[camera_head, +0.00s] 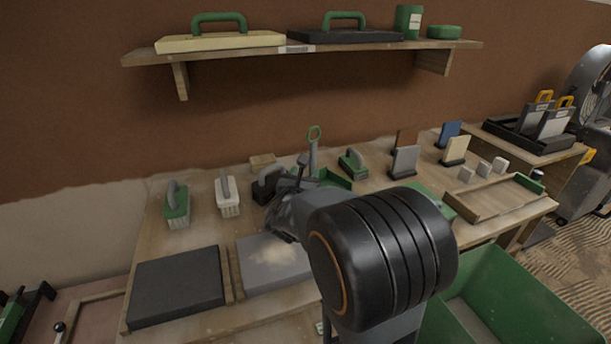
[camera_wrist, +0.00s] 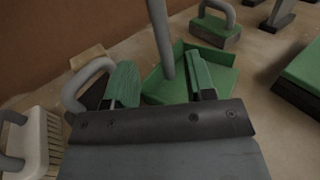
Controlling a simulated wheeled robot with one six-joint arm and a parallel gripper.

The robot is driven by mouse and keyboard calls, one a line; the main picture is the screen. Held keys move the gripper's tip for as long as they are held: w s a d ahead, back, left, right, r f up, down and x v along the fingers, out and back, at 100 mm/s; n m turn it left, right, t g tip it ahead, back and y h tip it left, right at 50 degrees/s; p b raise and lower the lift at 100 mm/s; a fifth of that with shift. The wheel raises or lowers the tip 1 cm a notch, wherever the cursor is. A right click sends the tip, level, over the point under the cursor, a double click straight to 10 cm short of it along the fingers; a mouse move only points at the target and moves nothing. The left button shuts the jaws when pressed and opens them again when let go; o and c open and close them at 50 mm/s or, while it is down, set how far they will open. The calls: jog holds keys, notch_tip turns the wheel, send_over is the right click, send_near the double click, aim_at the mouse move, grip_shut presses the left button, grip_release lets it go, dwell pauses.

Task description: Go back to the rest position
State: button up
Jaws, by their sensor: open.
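My gripper (camera_head: 290,187) is over the back middle of the workbench, partly hidden by my own arm in the head view. In the wrist view, the green-padded fingers of my gripper (camera_wrist: 163,80) are spread apart with nothing held between them. Beyond them a grey upright handle (camera_wrist: 160,35) rises by a green open tray (camera_wrist: 165,90).
Close left of my gripper are a dark handled block (camera_head: 265,186), a white brush (camera_head: 228,207) and a green brush (camera_head: 177,208). A green-based float (camera_head: 353,164) stands to the right. A wall shelf (camera_head: 300,49) hangs above. A green bin (camera_head: 520,300) stands in front.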

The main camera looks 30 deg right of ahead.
dwell(0.3)
jog(key=s+a+r+m+g+y+p, duration=0.25)
jog(key=s+r+m+g+p, duration=0.35)
jog(key=s+m+g+p, duration=0.65)
jog(key=s+a+r+m+t+y+p, duration=0.2)
jog(key=a+m+y, duration=0.3)
jog(key=a+m, duration=0.2)
jog(key=s+a+r+m+t+y+p, duration=0.2)
jog(key=a+m+y, duration=0.3)
jog(key=a, duration=0.5)
jog(key=shift+s+r+m+y+p, duration=0.15)
jog(key=shift+r+m+y+p, duration=0.15)
jog(key=shift+m+p, duration=0.5)
